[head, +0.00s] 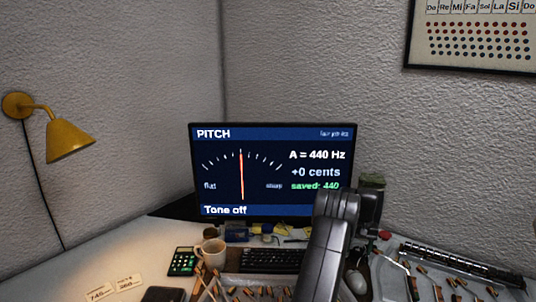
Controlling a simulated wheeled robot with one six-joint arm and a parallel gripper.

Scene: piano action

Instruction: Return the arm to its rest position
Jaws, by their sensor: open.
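My arm (322,250) rises from the bottom edge, right of centre, in the head view. Its bent joint stands in front of the lower right corner of the monitor (225,213). The jaws of my gripper cannot be made out in this view. The monitor is headed PITCH and reads A = 440 Hz, +0 cents, saved: 440 and Tone off. Its red needle points straight up.
The desk holds a keyboard (270,260), a mug (212,250), a green calculator (182,262), a mouse (356,281) and paper labels (100,292). A long rack of parts (460,262) lies at right. A yellow lamp (68,140) hangs on the left wall.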

